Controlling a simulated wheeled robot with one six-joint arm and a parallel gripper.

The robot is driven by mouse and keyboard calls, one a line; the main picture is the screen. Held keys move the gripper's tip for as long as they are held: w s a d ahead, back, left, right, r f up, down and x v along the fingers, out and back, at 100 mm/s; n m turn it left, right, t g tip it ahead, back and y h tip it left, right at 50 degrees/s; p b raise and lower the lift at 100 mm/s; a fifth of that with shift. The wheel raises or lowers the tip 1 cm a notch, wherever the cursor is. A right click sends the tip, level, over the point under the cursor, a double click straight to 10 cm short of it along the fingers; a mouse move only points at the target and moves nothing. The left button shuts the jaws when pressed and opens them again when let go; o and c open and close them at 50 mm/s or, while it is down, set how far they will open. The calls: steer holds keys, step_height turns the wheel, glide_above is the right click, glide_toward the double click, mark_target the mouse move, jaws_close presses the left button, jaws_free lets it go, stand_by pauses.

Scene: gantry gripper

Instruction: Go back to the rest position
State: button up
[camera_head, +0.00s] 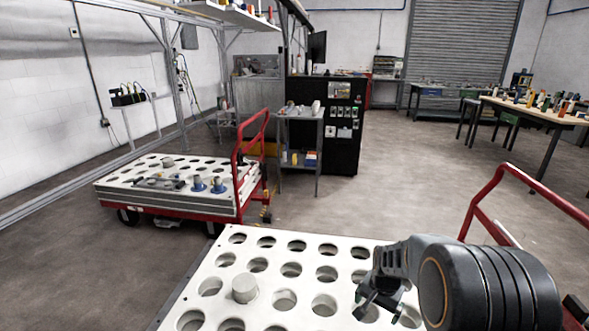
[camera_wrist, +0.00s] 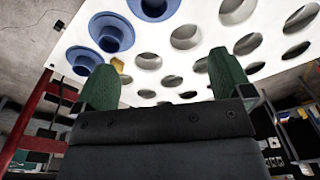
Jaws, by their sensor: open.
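My gripper (camera_head: 378,300) is at the lower right of the head view, above the near white board with round holes (camera_head: 206,258). In the wrist view my gripper (camera_wrist: 165,85) shows two green fingers spread wide apart with nothing between them. The white holed board (camera_wrist: 185,15) also fills the upper part of the wrist view. Blue round parts (camera_wrist: 112,35) sit in holes at its left there. A small yellow piece (camera_wrist: 118,64) shows close to the left finger. No rest position is marked in either view.
A white cylinder (camera_head: 244,288) stands on the near board. A red-framed cart (camera_head: 165,212) with another holed board and blue parts (camera_head: 198,184) stands at the left. A grey shelf trolley (camera_head: 300,135) stands behind. A table with bottles (camera_head: 540,108) is at the right. The middle floor is clear.

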steer(key=s+a+r+n+t+p, duration=0.1)
steer(key=s+r+p, duration=0.3)
steer(key=r, duration=0.6)
steer(key=s+a+r+n+t+p, duration=0.1)
steer(key=s+a+r+n+p, duration=0.3)
steer(key=r+p, duration=0.3)
steer(key=s+a+r+n+p, duration=0.2)
steer(key=s+r+p, duration=0.3)
steer(key=r, duration=1)
steer(key=shift+s+a+r+n+t, duration=0.15)
steer(key=shift+s+a+n+t, duration=0.05)
steer(key=shift+s+n+t, duration=0.25)
